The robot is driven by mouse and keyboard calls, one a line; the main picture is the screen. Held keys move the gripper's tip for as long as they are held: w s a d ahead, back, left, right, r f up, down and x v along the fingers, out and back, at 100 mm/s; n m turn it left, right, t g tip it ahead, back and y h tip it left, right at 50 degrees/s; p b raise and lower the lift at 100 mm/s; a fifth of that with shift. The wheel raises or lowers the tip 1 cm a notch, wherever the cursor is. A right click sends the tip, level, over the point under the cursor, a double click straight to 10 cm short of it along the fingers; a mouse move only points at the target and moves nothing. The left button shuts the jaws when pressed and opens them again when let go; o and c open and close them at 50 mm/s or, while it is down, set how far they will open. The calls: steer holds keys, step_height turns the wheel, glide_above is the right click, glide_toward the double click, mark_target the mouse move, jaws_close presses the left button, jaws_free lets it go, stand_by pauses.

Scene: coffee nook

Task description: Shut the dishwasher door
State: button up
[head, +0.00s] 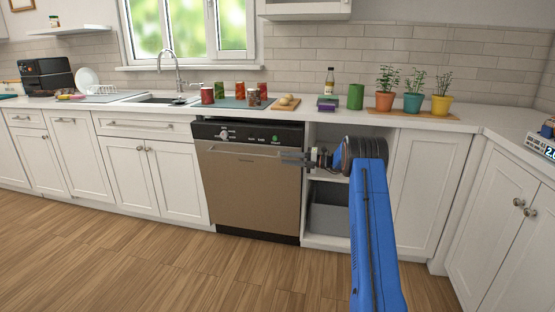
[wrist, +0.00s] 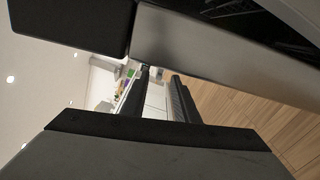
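The dishwasher (head: 250,190) stands under the counter, with a brownish steel front and a black control panel (head: 255,137) along its top. Its door is upright or nearly so; whether a small gap remains at the top cannot be told. My gripper (head: 285,158) is at the dishwasher's upper right edge, just below the panel, fingers pointing left. Contact with the door cannot be told. In the wrist view the two dark fingers (wrist: 163,100) are apart with nothing between them. A steel surface crosses that view's upper right.
An open shelf compartment with a grey bin (head: 329,211) lies right of the dishwasher, behind my arm. White cabinets (head: 172,178) flank both sides. The countertop (head: 455,122) holds potted plants, jars and a cutting board. The wooden floor (head: 130,260) in front is clear.

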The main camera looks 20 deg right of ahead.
steer(key=v, duration=0.8)
steer(key=shift+d, duration=0.25)
steer(key=shift+s, duration=0.15)
